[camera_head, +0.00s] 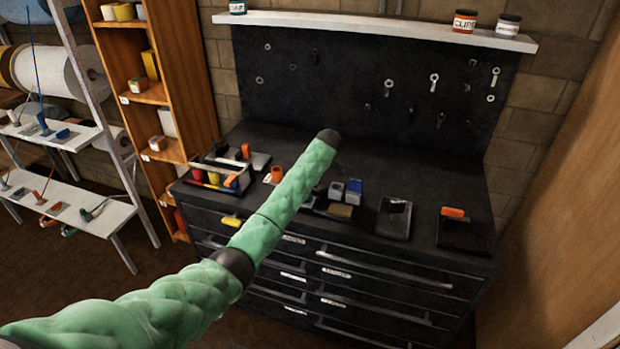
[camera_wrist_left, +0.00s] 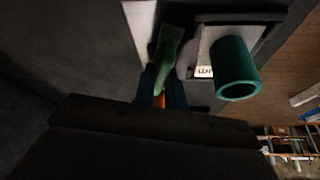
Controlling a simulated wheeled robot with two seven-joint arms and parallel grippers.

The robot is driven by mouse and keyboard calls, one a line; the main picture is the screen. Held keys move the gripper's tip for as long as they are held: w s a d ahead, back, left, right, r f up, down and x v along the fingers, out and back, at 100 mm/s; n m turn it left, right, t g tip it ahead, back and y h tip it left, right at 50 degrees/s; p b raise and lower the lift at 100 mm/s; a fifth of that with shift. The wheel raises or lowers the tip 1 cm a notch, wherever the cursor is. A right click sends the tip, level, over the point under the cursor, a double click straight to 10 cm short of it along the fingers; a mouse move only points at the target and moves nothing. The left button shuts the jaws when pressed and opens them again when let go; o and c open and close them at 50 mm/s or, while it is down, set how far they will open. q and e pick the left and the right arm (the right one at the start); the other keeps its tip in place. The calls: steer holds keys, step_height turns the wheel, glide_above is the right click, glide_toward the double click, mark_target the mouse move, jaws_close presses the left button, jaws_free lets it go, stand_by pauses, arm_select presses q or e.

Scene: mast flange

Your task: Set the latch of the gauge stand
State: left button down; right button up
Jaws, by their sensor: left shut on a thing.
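In the left wrist view, my left gripper (camera_wrist_left: 160,98) has its dark fingers shut on a small orange piece (camera_wrist_left: 159,101). I cannot tell for certain whether this is the latch. A green piece (camera_wrist_left: 168,45) lies just past the fingertips, and a teal hollow cylinder (camera_wrist_left: 236,70) stands to the right, apart from them. In the head view my green left arm crosses in front of the bench and hides the gripper and what it holds. I cannot single out the gauge stand there. My right gripper shows in neither view.
A black drawer bench (camera_head: 350,265) carries an orange cup (camera_head: 277,174), a grey-and-black stand (camera_head: 394,218) and a dark tray (camera_head: 463,237) with an orange block (camera_head: 453,212). A pegboard (camera_head: 390,90) rises behind. A wooden shelf unit (camera_head: 190,80) stands left of the bench.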

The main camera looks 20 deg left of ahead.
arm_select(q)
steer(key=shift+d+n+g, duration=0.1)
steer(key=shift+n+g, duration=0.2)
steer(key=shift+n, duration=0.5)
steer(key=shift+n+g, duration=0.4)
steer(key=shift+n, duration=0.6)
steer(key=shift+w, duration=0.1)
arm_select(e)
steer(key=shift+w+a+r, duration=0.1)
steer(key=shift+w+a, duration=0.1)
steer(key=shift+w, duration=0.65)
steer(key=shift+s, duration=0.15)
arm_select(q)
steer(key=shift+r, duration=0.1)
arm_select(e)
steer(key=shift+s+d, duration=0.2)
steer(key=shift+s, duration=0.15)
